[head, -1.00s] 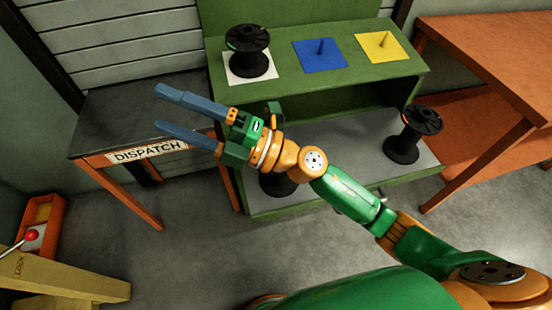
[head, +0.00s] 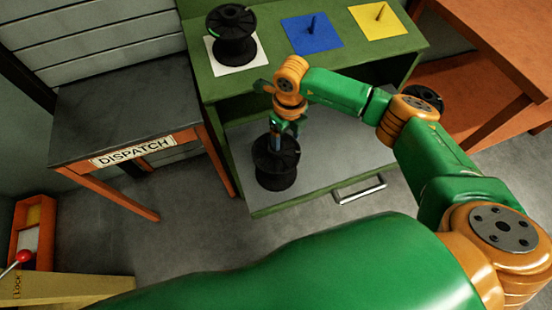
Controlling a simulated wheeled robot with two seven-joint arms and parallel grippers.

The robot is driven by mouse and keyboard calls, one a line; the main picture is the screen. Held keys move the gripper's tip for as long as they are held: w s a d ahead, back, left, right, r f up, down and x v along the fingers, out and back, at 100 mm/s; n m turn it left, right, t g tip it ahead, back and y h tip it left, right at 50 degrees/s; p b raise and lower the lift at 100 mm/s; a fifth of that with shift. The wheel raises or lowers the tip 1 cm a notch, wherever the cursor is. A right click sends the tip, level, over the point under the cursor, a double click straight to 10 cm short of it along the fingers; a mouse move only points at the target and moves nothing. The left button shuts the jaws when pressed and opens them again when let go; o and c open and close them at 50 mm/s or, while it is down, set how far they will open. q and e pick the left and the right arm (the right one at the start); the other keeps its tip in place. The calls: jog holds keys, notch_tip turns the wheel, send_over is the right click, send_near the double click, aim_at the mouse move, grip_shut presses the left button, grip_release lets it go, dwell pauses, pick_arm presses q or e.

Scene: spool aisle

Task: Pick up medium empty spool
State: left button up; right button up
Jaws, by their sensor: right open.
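A black spool (head: 277,172) stands upright on the grey lower shelf (head: 330,165) of the green rack. My right gripper (head: 275,147) points down at this spool's top from above. Its jaws are open, with the fingers at or just over the top flange; I cannot tell whether they touch. A second black spool (head: 236,48) stands on the white square of the top shelf. A third black spool (head: 427,95) is mostly hidden behind my right arm. I cannot tell from the picture which is the medium one. My left gripper is not in view.
The top shelf has a blue square (head: 300,45) and a yellow square (head: 393,27), each with an empty peg. A dark table with a DISPATCH sign (head: 134,150) is at left, an orange table (head: 500,40) at right. A metal handle (head: 358,190) fronts the lower shelf.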

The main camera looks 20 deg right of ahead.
jog(key=shift+s, duration=0.1)
jog(key=c, duration=0.4)
grip_shut()
jog(key=shift+r, duration=0.15)
